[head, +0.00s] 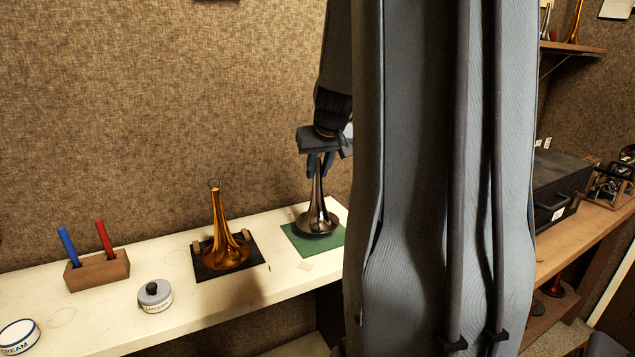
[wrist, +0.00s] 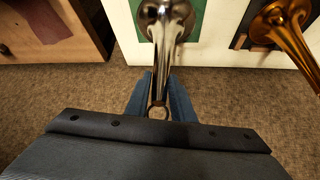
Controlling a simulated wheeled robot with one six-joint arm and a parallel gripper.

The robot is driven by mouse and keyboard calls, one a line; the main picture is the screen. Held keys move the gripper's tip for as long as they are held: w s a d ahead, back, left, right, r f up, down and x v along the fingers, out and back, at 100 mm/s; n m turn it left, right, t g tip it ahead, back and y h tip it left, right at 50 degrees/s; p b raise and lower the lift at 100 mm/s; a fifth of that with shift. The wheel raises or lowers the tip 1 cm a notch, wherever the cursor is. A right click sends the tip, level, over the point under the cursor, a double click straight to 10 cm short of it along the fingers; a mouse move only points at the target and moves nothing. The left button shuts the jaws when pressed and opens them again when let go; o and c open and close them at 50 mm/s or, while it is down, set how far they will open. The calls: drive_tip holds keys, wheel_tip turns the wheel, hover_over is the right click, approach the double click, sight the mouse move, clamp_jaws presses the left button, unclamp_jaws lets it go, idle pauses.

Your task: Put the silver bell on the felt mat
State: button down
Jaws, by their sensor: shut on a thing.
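The silver bell (head: 317,221) stands upright, flared end down, over the green felt mat (head: 297,240) on the pale shelf. My gripper (head: 320,166) is shut on the narrow top of the bell. The bell's rim lies within or just over the mat; I cannot tell for sure whether it touches. In the wrist view, the blue fingers of my gripper (wrist: 160,100) are on both sides of the thin end of the silver bell (wrist: 164,22). Green mat (wrist: 143,12) shows beside the bell there.
A golden bell (head: 219,240) stands on a black mat with wooden blocks, left of the felt mat. Further left are a lacquer jar (head: 155,296), a wooden block with blue and red sticks (head: 97,270) and a cream tin (head: 18,337). My arm hides the right part of the shelf.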

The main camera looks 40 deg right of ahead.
sight(319, 176)
drive_tip(key=shift+f, duration=1.8)
drive_tip(key=c, duration=1.5)
unclamp_jaws()
drive_tip(key=shift+c, duration=0.2)
drive_tip(key=shift+r, duration=0.25)
drive_tip(key=b+v, duration=0.1)
drive_tip(key=v, duration=1)
drive_tip(key=shift+s+a+r+b, duration=0.2)
drive_tip(key=shift+s+r+b, duration=0.1)
drive_tip(key=shift+b, duration=0.1)
